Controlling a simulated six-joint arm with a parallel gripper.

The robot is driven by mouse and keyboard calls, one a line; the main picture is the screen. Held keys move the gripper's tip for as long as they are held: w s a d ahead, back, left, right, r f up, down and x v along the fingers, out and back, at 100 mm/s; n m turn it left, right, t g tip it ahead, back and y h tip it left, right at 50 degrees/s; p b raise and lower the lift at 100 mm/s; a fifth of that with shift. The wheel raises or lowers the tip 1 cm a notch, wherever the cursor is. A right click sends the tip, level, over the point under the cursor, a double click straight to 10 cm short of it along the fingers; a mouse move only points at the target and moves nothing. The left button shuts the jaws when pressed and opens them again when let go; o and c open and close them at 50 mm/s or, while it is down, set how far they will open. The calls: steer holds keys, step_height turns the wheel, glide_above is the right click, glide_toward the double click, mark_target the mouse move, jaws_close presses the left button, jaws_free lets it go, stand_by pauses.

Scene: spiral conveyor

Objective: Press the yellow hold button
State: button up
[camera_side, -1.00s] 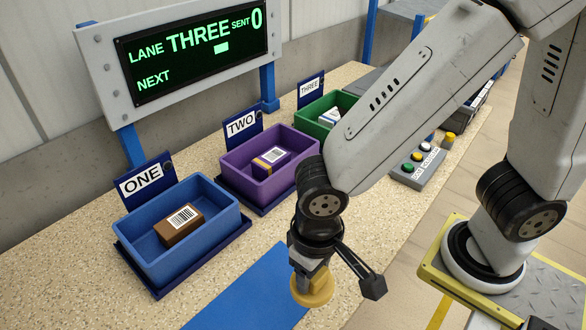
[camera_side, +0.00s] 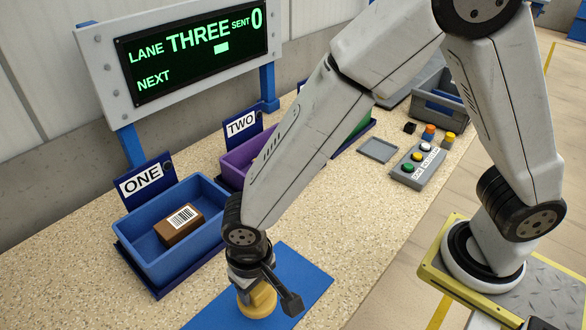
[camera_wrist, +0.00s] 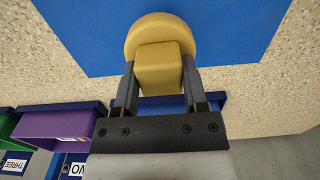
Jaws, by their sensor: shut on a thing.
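A grey button panel (camera_side: 425,165) with printed lettering lies on the counter at the right in the side view. It carries a green button (camera_side: 408,168), a yellow button (camera_side: 417,156) and a white button (camera_side: 425,147). My gripper (camera_side: 254,284) is far to the left of the panel, low over a blue mat (camera_side: 305,285). It is shut on a yellow knob-like piece (camera_side: 258,301), a round disc with a block handle. The wrist view shows the block (camera_wrist: 158,68) between both fingers, with the blue mat beyond. Whether the disc touches the mat I cannot tell.
A blue bin (camera_side: 165,265) holding a brown labelled box (camera_side: 182,226) stands left of my gripper. A purple bin (camera_side: 232,160) is partly hidden by my arm. A small grey tray (camera_side: 378,150) and two small capped pieces, orange (camera_side: 429,131) and yellow (camera_side: 448,138), are near the panel.

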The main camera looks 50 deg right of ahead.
steer(key=shift+w+a+f, duration=0.2)
steer(key=shift+w+f, duration=0.1)
steer(key=shift+f, duration=0.1)
steer(key=shift+w+a+f, duration=0.15)
steer(key=shift+w+f, duration=0.05)
steer(key=shift+f, duration=1.65)
steer(key=shift+f, duration=0.1)
steer(key=o, duration=1.1)
steer(key=shift+o, duration=0.2)
steer(key=shift+r, duration=6.15)
